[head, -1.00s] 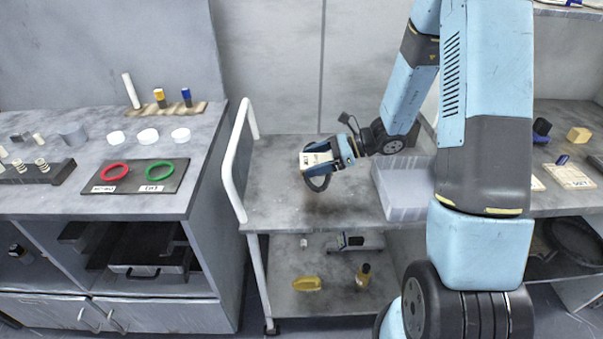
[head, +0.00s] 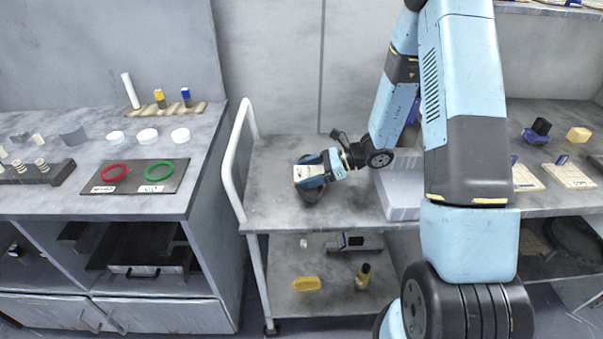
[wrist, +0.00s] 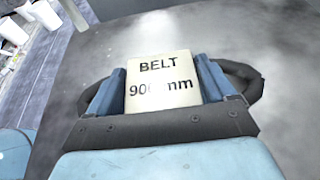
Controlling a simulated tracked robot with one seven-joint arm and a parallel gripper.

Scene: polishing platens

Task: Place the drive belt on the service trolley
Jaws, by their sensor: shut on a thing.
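The drive belt is a black loop with a cream label reading "BELT 900 mm". In the wrist view, the drive belt (wrist: 240,75) shows to the right of the blue fingers, and its label stands between them. My gripper (wrist: 163,85) is shut on it. In the head view, my gripper (head: 312,172) holds the belt (head: 311,194) low over the left part of the service trolley's grey top (head: 275,207). I cannot tell whether the belt touches the top. My gripper hides part of the loop.
A pale grey bin (head: 400,200) stands on the trolley's right side, beside my arm. A white handle (head: 232,160) rises at its left end. The lower shelf holds a yellow piece (head: 306,283) and a small bottle (head: 363,275). The left bench bears a mat with red and green rings (head: 158,172).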

